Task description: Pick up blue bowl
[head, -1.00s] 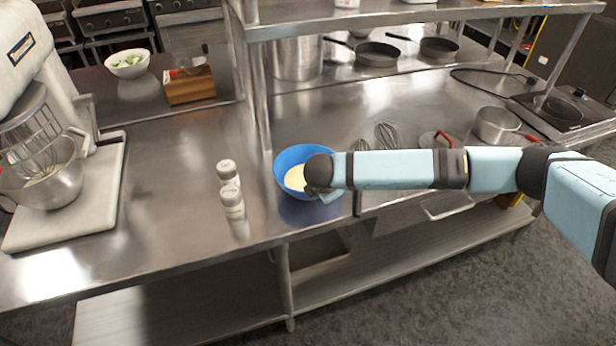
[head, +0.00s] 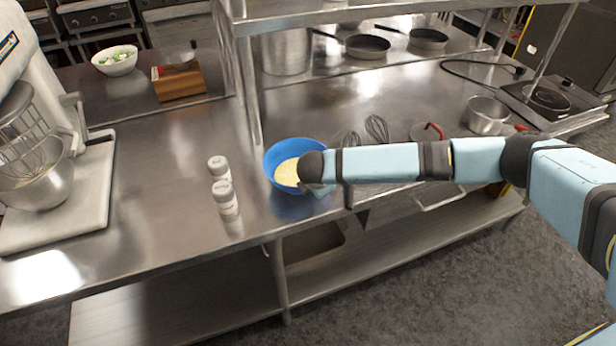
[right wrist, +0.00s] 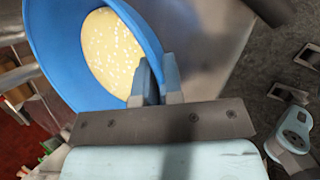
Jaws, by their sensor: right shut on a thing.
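The blue bowl (head: 277,156) is at the front part of the steel counter, holding a pale yellow content. In the right wrist view the bowl (right wrist: 50,52) fills the upper left. My right gripper (right wrist: 158,80) is shut on the bowl's rim, one finger inside and one outside. In the head view the right gripper (head: 318,188) is at the bowl's right front side, mostly hidden by my own wrist. I cannot tell whether the bowl's base touches the counter. My left gripper is not in view.
A stand mixer (head: 45,150) is at the far left. A shelf post (head: 245,85) rises behind the bowl. Whisks (head: 377,129) and a saucepan (head: 486,115) are to the right. The counter's front edge is close.

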